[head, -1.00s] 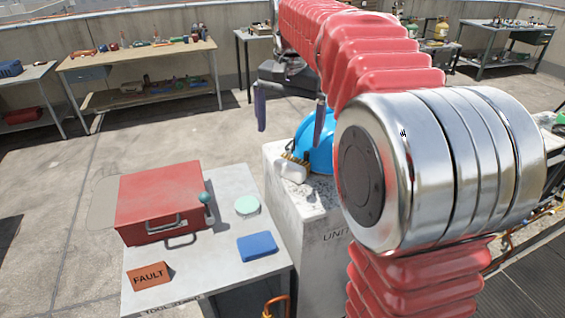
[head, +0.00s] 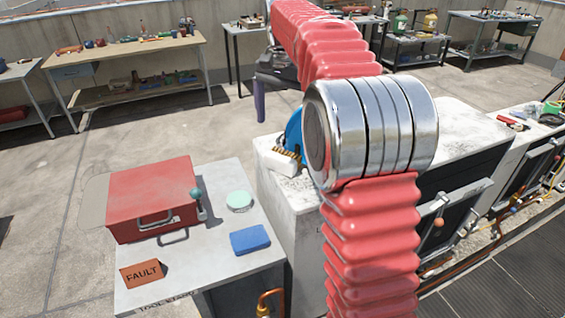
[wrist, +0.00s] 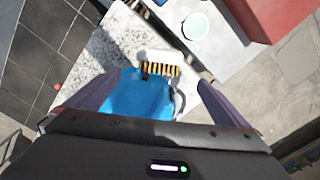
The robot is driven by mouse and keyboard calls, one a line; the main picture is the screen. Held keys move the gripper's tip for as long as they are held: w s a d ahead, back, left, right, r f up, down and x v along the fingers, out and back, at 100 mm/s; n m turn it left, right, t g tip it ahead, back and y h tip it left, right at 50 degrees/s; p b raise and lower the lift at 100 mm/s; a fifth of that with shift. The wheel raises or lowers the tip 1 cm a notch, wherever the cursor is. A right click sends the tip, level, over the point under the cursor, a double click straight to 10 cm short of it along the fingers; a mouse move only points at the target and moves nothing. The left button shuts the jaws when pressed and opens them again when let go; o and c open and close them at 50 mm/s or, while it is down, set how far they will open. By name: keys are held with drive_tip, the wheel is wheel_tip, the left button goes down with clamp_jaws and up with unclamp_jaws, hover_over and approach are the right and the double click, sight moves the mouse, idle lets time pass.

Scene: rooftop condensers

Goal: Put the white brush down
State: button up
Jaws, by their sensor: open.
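The white brush (head: 277,163), with tan and dark bristles, lies on top of the pale condenser unit (head: 295,193), beside a blue rounded object (head: 294,130). In the wrist view the brush (wrist: 152,56) shows beyond the blue object (wrist: 140,95), roughly in line with the space between my fingers. My gripper (wrist: 162,80) is open and does not hold the brush. In the head view one dark finger (head: 259,101) hangs behind and above the brush, and my arm hides the other finger and part of the blue object.
A grey table (head: 205,260) at left front holds a red toolbox (head: 150,200), a mint disc (head: 239,200), a blue block (head: 250,239) and an orange FAULT sign (head: 143,274). The table has bare room between these. Cluttered workbenches stand along the back wall.

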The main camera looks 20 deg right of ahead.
sight(283, 154)
wheel_tip(283, 154, down, 7)
drive_tip(key=shift+f, duration=0.15)
idle(0.4)
drive_tip(key=shift+s+a+f, duration=0.1)
drive_tip(key=shift+a+f, duration=0.05)
drive_tip(key=shift+f, duration=2.45)
drive_tip(key=shift+c, duration=0.4)
drive_tip(key=c, duration=1.2)
drive_tip(key=shift+r, duration=0.1)
wheel_tip(283, 154, up, 18)
